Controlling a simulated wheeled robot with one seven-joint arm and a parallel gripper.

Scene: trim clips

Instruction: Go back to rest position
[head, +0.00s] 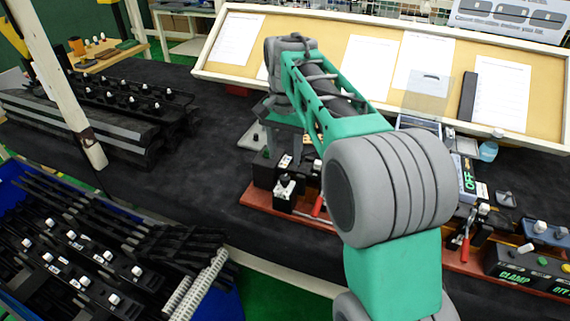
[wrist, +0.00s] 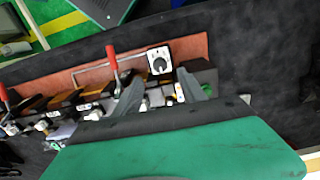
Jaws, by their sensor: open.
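My gripper (wrist: 160,82) shows in the wrist view with its two grey fingers spread apart and nothing visible between them. A red-handled clamp (wrist: 112,60) stands just left of the fingers.
A black rack with white clips (head: 120,100) stands on the left of the dark table (head: 190,200). A blue bin (head: 15,180) with black strips is at front left. A CLAMP/OFF control box (head: 530,270) sits at right. A framed board (head: 330,80) with papers lines the back.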

